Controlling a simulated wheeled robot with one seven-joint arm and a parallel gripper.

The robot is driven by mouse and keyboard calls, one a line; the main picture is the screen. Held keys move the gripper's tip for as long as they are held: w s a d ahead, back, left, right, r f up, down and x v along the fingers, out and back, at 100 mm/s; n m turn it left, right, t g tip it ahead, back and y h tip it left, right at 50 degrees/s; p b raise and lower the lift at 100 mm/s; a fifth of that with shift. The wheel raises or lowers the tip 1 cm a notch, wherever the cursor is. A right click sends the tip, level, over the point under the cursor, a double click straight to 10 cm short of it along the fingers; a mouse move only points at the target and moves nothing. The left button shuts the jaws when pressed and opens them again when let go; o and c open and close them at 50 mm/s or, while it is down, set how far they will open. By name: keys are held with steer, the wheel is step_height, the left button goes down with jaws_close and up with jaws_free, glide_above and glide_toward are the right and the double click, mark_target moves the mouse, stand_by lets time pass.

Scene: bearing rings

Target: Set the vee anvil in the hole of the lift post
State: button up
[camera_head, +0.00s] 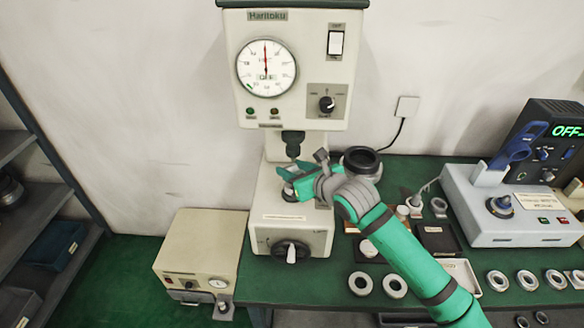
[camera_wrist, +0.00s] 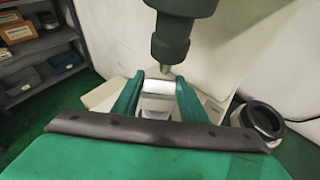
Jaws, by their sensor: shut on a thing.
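My gripper (camera_head: 284,181) is at the hardness tester, below its dark indenter (camera_head: 292,145). In the wrist view, the two green fingers of my gripper (camera_wrist: 160,92) are shut on a pale metal block, the vee anvil (camera_wrist: 157,87), one finger on each side. The indenter (camera_wrist: 170,50) hangs just above and behind the anvil, its tip close to the anvil's top. A small metal part under the fingers, seemingly the lift post (camera_head: 289,194), shows in the head view. Its hole is hidden, and I cannot tell whether the anvil is in it.
The tester's head (camera_head: 296,65) overhangs my gripper. A dark-rimmed round part (camera_head: 362,163) stands right of the tester. Several bearing rings (camera_head: 395,285) lie along the bench front. A control box (camera_head: 515,205) stands at the right, and a beige box (camera_head: 202,250) at the left.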

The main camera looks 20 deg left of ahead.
steer(key=shift+w+f, duration=0.1)
steer(key=shift+f, duration=0.05)
steer(key=shift+a+f, duration=0.1)
steer(key=shift+f, duration=0.25)
steer(key=shift+d, duration=0.2)
steer(key=shift+s+a+r, duration=0.1)
steer(key=shift+s+r, duration=0.1)
steer(key=shift+r, duration=0.3)
steer(key=shift+w+r, duration=0.15)
steer(key=shift+a, duration=0.2)
steer(key=shift+d, duration=0.65)
